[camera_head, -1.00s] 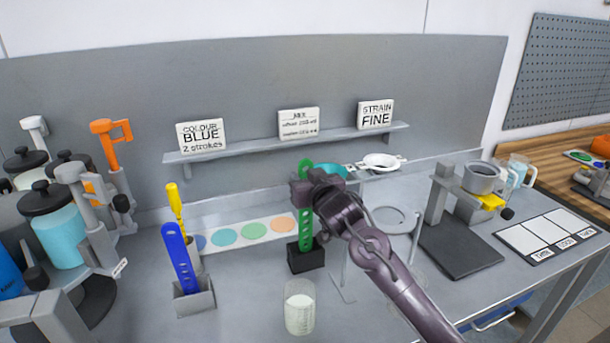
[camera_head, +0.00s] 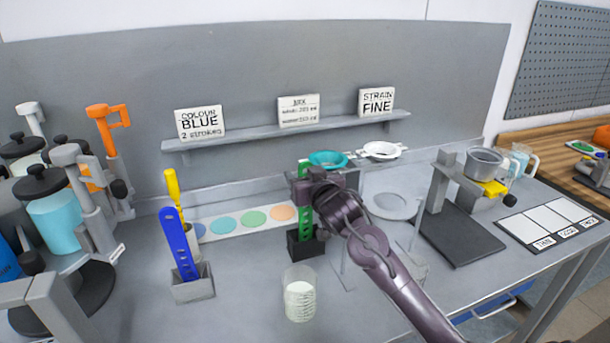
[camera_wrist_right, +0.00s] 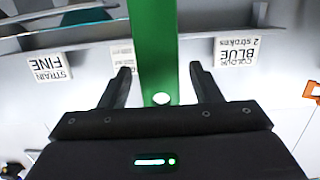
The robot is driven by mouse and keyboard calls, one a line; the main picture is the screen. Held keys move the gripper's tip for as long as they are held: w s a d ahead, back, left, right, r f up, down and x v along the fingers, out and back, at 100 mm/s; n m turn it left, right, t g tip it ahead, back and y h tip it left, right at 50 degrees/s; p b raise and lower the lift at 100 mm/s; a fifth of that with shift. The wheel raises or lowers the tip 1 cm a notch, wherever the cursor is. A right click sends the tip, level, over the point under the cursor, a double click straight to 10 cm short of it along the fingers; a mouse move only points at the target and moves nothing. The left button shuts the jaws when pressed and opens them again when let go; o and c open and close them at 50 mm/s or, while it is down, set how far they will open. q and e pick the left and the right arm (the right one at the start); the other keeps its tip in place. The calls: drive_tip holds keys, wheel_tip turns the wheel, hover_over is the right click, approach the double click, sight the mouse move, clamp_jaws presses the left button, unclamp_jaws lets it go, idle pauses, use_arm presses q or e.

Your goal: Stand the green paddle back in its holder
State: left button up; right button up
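The green paddle (camera_head: 305,215), a flat strip with holes, stands upright with its lower end in the black holder (camera_head: 306,246) on the bench. My right gripper (camera_head: 304,183) is at the paddle's upper part, reaching in from the right. In the right wrist view the green paddle (camera_wrist_right: 155,55) passes between the two fingers of my right gripper (camera_wrist_right: 160,75); a gap shows on each side, so the fingers are open around it. The gripper hides part of the paddle's top in the head view. My left gripper is not in view.
A beaker of white liquid (camera_head: 299,295) stands in front of the holder. A blue paddle (camera_head: 180,245) stands in a grey holder (camera_head: 193,290) to the left, with a yellow tool (camera_head: 173,190) behind. A teal bowl (camera_head: 328,159) and a grey stand (camera_head: 455,238) are behind and right.

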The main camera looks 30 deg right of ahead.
drive_tip(key=shift+s, duration=0.1)
drive_tip(key=b+v, duration=0.2)
drive_tip(key=v, duration=0.5)
drive_tip(key=shift+s, duration=0.3)
drive_tip(key=shift+a, duration=0.15)
idle(0.3)
